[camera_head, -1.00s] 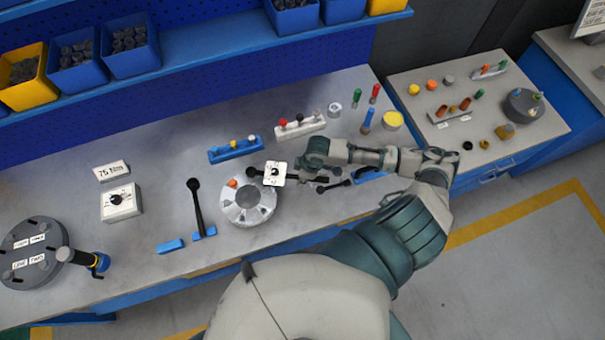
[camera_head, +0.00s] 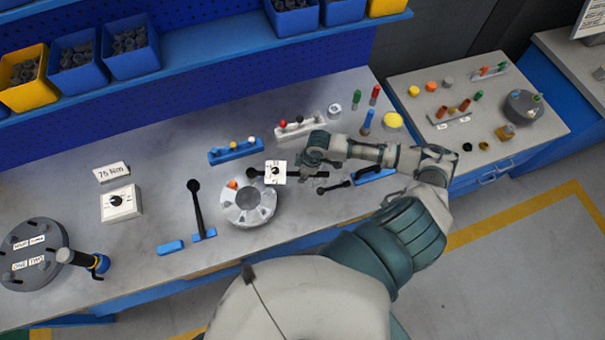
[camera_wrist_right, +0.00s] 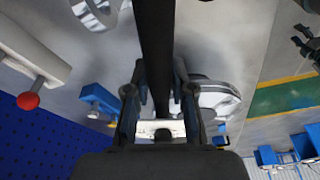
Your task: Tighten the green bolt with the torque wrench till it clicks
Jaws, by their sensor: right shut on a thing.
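My right gripper (camera_head: 316,158) is shut on the black handle of the torque wrench, above the bench. The wrench's square white dial head (camera_head: 275,172) is at the far edge of the grey flanged shell (camera_head: 263,214), with a black end to its left. In the right wrist view the dark handle (camera_wrist_right: 155,50) passes between both fingers (camera_wrist_right: 155,95), and the white dial shows below them. An orange bolt (camera_head: 233,184) stands on the shell's rim. I cannot make out a green bolt on the shell; the wrench hides part of its rim. My left gripper is not in view.
A lever (camera_head: 196,205) on a blue stand is left of the shell. A blue rack (camera_head: 236,152) and white rack (camera_head: 300,128) stand behind. A dial box (camera_head: 121,204) sits beside a "75 Nm" sign (camera_head: 111,172). A labelled dark disc (camera_head: 35,272) is far left.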

